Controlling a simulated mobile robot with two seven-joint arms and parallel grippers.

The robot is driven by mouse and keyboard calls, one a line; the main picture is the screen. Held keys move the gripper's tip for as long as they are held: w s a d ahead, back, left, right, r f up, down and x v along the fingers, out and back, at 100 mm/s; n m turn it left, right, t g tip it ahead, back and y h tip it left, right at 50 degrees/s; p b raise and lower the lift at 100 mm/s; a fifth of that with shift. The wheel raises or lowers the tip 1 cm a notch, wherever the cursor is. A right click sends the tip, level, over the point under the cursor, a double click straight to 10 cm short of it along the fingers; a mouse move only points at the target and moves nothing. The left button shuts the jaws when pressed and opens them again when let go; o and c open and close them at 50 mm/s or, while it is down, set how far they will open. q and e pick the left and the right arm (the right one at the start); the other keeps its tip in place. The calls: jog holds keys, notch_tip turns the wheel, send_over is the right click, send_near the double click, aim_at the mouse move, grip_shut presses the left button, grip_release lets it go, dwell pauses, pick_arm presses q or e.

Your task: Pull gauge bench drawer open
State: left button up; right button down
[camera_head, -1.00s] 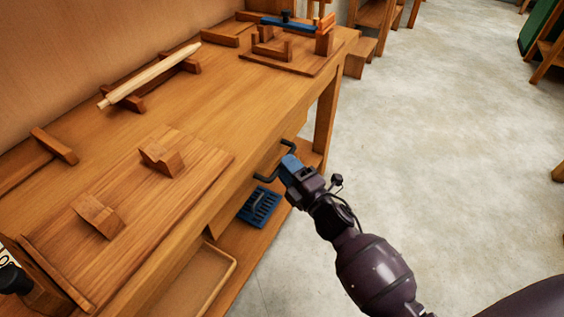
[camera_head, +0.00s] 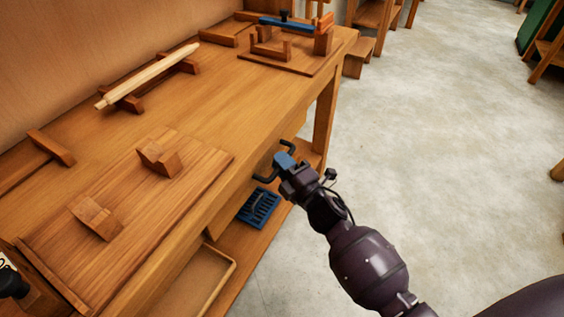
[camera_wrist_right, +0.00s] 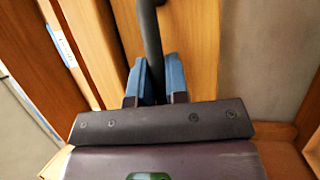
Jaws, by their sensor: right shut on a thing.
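The gauge bench (camera_head: 215,110) is a long wooden bench running from lower left to the upper middle of the head view. Its drawer front (camera_head: 235,199) is under the top's front edge. A dark bar handle (camera_head: 264,179) stands out from this front. My right gripper (camera_head: 284,162) has blue fingertips and is shut on the handle. In the right wrist view, the handle (camera_wrist_right: 150,45) runs between the fingertips (camera_wrist_right: 155,82). The fingers hide part of it. I see no clear gap at the drawer front. My left gripper is not in view.
A pale wooden roller (camera_head: 150,76) lies on supports at the back of the bench. A blue-topped fixture (camera_head: 288,25) stands at the far end. Below are a blue slotted rack (camera_head: 259,207) and a shallow wooden tray (camera_head: 205,280). Bare floor (camera_head: 440,140) lies to the right.

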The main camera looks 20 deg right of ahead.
jog(key=shift+s+d, duration=0.1)
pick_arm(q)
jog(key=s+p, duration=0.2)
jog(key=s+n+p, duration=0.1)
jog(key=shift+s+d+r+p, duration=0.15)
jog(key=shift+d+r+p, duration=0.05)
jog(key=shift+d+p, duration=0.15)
pick_arm(e)
jog(key=s+d, duration=1.4)
jog(key=s, duration=0.4)
jog(key=c, duration=1.1)
grip_release()
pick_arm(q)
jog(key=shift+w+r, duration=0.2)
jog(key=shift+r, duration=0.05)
